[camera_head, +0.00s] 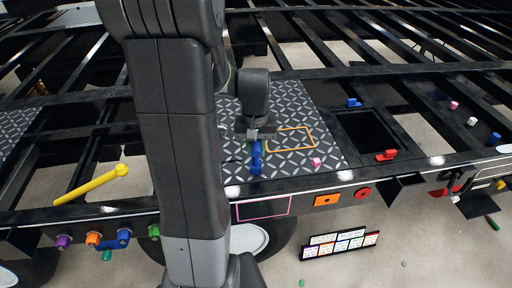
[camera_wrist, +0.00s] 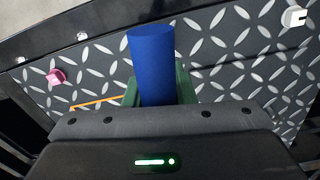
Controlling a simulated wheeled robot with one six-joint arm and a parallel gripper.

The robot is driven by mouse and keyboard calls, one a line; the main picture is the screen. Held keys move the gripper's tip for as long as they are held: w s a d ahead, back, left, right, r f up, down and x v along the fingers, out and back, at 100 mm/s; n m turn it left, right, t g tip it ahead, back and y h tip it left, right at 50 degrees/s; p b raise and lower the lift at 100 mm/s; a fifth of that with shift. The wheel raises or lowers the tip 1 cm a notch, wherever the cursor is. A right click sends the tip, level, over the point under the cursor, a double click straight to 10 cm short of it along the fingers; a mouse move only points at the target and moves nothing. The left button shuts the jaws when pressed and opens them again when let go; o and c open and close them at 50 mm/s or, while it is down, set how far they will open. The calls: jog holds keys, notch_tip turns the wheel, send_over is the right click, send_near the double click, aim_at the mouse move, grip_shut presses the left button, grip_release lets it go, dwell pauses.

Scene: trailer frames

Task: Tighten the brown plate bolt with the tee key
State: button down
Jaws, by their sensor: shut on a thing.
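My gripper (camera_head: 257,138) is over the patterned tread plate (camera_head: 285,107) in the head view. It is shut on a blue piece (camera_head: 256,158), which may be the tee key; I cannot tell for sure. In the wrist view the blue piece (camera_wrist: 152,58) is a thick round bar between the green fingers of my gripper (camera_wrist: 157,90). Whether its far end touches the plate is hidden. A pink bolt (camera_head: 316,162) stands on the plate to the right of my gripper; it also shows in the wrist view (camera_wrist: 57,77). I cannot make out a brown bolt.
A yellow bar (camera_head: 92,185) lies at the left on the black frame. A red piece (camera_head: 386,156) and a blue piece (camera_head: 354,102) sit by a dark opening (camera_head: 372,135) at the right. Coloured knobs (camera_head: 94,239) line the front rail. A label board (camera_head: 340,243) is below.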

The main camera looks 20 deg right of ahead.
jog(key=shift+r, duration=0.2)
jog(key=shift+r+p, duration=2)
jog(key=shift+r, duration=0.4)
jog(key=shift+f, duration=0.1)
